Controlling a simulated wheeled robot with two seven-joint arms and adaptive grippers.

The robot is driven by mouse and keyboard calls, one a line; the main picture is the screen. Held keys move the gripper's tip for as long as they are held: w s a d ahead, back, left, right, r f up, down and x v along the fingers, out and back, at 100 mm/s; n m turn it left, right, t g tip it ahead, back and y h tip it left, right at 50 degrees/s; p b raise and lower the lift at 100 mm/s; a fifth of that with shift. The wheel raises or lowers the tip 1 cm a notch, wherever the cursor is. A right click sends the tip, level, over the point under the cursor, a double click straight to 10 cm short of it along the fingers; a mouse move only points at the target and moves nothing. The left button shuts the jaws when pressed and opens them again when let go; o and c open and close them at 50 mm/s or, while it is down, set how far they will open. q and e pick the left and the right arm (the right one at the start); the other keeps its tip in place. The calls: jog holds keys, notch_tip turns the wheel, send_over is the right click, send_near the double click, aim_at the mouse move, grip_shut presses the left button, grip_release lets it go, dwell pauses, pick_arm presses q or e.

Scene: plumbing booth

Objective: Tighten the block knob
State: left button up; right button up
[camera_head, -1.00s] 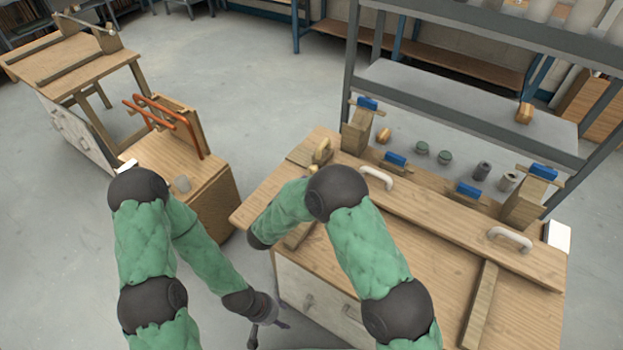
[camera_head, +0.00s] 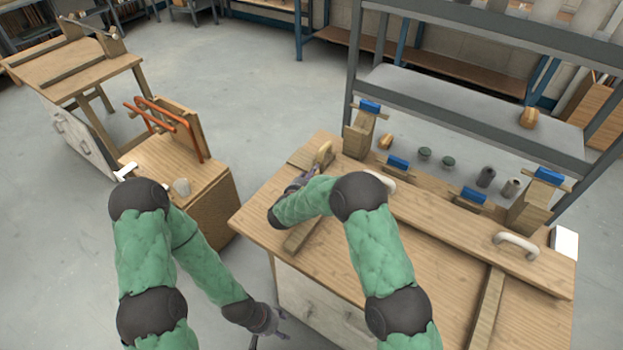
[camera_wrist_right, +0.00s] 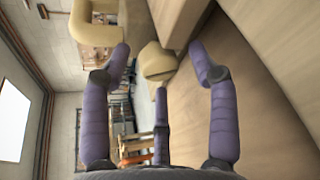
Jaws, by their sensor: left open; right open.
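A small tan knob (camera_wrist_right: 157,62) shows in the right wrist view beside a wooden block (camera_wrist_right: 176,20). My right gripper (camera_wrist_right: 159,52) is open, with its purple fingers spread around the knob and clear space on both sides; I cannot tell whether the third finger touches it. In the head view the right gripper (camera_head: 303,181) is low over the workbench's far left corner, partly hidden by its arm, just in front of an upright tan piece (camera_head: 323,154). The small knob cannot be made out there. My left gripper (camera_head: 270,322) is open and empty, left of the workbench.
The workbench (camera_head: 275,215) carries a long board with pale handles (camera_head: 517,243) and wooden strips. Blue clamps (camera_head: 397,163) stand along its back, before a grey metal shelf (camera_head: 440,90). A wooden cabinet with an orange-red clamp (camera_head: 165,115) stands left. Open floor lies between.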

jog(key=shift+w, duration=0.1)
jog(key=c, duration=1.1)
jog(key=shift+f+b, duration=0.15)
jog(key=shift+b, duration=0.15)
jog(key=b, duration=0.2)
jog(key=m+b, duration=0.1)
jog(key=b, duration=0.1)
jog(key=shift+f+m+t+y+b, duration=0.3)
jog(key=shift+b, duration=0.05)
jog(key=shift+r+m+b, duration=0.1)
jog(key=shift+m+b, duration=0.2)
jog(key=shift+b, duration=0.45)
jog(key=shift+s, duration=0.2)
jog(key=o, duration=1.1)
jog(key=shift+w+r, duration=0.1)
jog(key=shift+r, duration=0.05)
